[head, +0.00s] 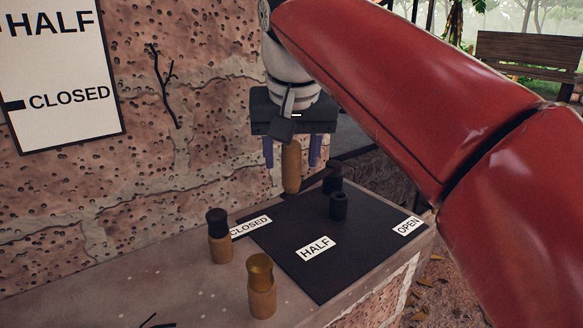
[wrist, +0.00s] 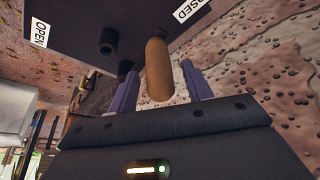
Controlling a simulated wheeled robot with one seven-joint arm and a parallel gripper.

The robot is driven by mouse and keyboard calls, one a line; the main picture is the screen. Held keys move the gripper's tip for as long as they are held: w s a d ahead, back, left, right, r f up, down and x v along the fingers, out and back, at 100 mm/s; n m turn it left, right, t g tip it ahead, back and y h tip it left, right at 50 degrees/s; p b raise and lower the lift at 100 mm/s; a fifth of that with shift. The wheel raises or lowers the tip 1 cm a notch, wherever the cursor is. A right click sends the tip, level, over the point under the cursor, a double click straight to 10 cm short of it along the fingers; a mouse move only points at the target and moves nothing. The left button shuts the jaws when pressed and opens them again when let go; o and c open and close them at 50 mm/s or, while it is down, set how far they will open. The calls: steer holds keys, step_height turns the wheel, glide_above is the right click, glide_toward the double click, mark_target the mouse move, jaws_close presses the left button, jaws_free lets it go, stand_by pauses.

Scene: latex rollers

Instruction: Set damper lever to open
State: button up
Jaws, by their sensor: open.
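The damper lever's wooden handle (head: 292,183) stands at the back edge of a dark plate (head: 285,240), nearer the CLOSED label (head: 250,226) than the OPEN label (head: 408,225). The HALF label (head: 315,248) is at the front. My gripper (head: 291,160) is over the handle, with its two purple fingers apart on either side. In the wrist view the handle (wrist: 158,72) sits between the open fingers (wrist: 160,85), with a gap visible on each side. The lever's arm and its joint to the plate are largely hidden.
Black pegs (head: 339,206) stand on the plate right of the handle. A stone wall (head: 190,150) with a HALF/CLOSED sign (head: 62,65) rises behind.

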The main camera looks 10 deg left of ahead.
steer(key=shift+x, duration=1.25)
jaws_close()
